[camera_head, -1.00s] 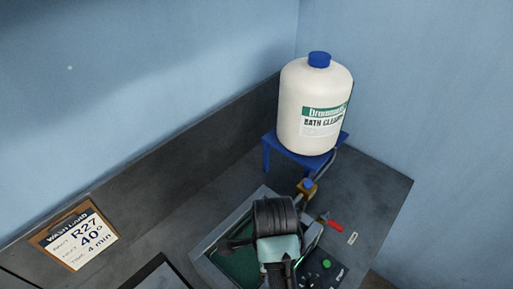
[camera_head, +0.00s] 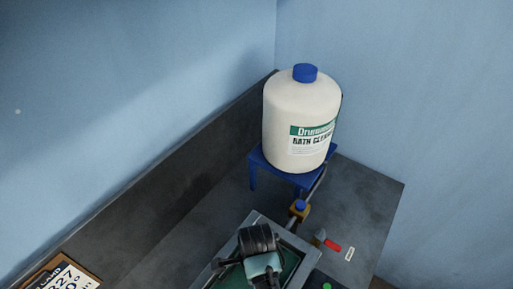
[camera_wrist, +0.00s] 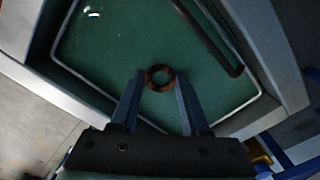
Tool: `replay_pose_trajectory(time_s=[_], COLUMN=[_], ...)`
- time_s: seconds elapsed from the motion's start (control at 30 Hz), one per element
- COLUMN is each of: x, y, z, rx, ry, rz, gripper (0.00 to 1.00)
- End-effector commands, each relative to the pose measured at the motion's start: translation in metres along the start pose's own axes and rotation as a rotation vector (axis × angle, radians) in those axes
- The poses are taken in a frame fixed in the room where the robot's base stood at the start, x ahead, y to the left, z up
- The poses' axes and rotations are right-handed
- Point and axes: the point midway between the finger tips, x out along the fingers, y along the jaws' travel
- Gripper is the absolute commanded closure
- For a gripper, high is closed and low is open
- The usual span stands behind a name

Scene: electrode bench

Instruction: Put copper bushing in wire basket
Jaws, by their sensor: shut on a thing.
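The copper bushing (camera_wrist: 159,78) is a small brown ring, held between the fingertips of my gripper (camera_wrist: 160,82) in the wrist view. In the head view my arm covers part of the basin (camera_head: 290,240), and the bushing is hidden.
A large white bottle (camera_head: 300,120) with a blue cap stands on a blue stand (camera_head: 262,165) behind the basin. A wash-load card (camera_head: 68,278) is at lower left.

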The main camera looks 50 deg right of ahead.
Motion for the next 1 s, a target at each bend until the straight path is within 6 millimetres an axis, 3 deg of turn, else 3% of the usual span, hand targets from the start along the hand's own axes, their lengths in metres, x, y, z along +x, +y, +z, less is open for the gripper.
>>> replay_pose_trajectory(time_s=[0.13,0.53,0.57,0.7,1.0], x=[0.013,0.019,0.018,0.018,0.016], y=[0.000,-0.001,0.000,0.000,0.000], z=[0.000,0.000,0.000,0.000,0.000], rx=[0.000,0.000,0.000,0.000,0.000], ry=[0.000,-0.001,0.000,0.000,-0.001], rz=[-0.001,-0.002,-0.002,-0.002,-0.002], gripper=[1.00,1.00,0.49,0.24,0.24])
